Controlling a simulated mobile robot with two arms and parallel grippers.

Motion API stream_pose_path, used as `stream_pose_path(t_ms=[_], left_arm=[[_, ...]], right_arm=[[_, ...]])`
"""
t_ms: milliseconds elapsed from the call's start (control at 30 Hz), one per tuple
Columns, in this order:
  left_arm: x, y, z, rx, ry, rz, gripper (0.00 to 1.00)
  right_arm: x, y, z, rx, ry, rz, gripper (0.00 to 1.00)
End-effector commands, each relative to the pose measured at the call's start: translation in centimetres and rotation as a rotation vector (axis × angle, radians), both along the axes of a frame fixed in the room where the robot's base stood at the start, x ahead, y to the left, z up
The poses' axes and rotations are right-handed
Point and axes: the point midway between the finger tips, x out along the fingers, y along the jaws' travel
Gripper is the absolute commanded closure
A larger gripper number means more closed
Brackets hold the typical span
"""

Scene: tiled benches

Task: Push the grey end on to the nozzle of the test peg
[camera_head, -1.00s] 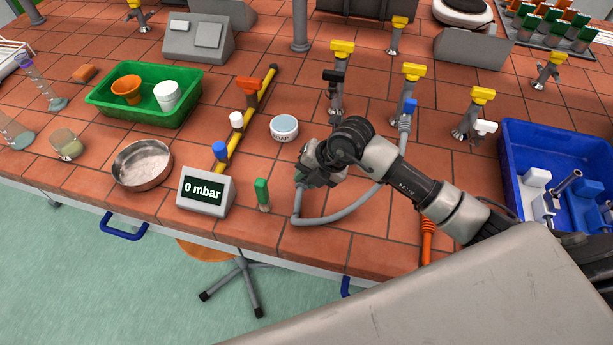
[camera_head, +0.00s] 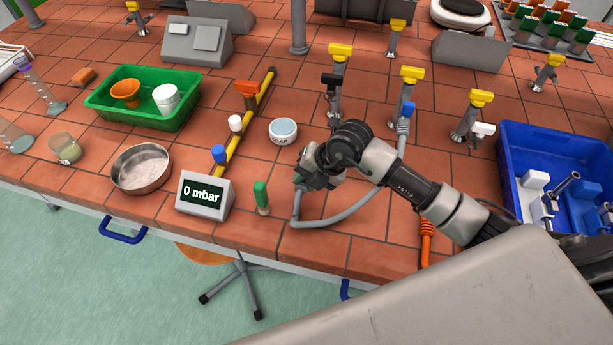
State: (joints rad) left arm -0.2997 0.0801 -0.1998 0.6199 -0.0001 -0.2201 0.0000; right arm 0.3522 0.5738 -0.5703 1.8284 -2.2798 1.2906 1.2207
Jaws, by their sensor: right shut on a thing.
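A grey hose (camera_head: 340,219) runs from the blue-collared outlet of a yellow-topped tap (camera_head: 411,75), loops over the tiles and rises to my right gripper (camera_head: 303,180). My right gripper is shut on the hose's near end, which the fingers mostly hide. A small upright peg with a green top (camera_head: 260,194) stands on the bench to the left of the gripper, apart from it; I cannot make out a nozzle on it. A grey display box (camera_head: 205,197) reading 0 mbar stands left of the peg. My left gripper is not in view.
A yellow pipe (camera_head: 256,107) with coloured fittings runs back behind the display. A soap tub (camera_head: 283,132) stands behind the gripper. A steel bowl (camera_head: 141,168) and green tray (camera_head: 139,116) are left; a blue crate (camera_head: 508,163) is right. The bench's front edge is close.

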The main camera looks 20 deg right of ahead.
Motion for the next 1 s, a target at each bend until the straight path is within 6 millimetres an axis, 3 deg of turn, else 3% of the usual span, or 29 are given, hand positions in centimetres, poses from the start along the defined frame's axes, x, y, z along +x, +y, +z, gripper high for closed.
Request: stream_pose_path(t_ms=[867, 900, 1000], left_arm=[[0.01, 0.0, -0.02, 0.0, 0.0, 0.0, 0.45], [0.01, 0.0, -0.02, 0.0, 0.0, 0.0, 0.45], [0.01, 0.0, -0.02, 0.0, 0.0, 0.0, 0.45]], right_arm=[[0.74, -0.53, 0.05, -0.001, -0.002, -0.002, 1.0], [0.74, -0.53, 0.05, -0.001, -0.002, -0.002, 0.69], [0.72, -0.51, 0.05, -0.001, -0.001, -0.001, 0.54]])
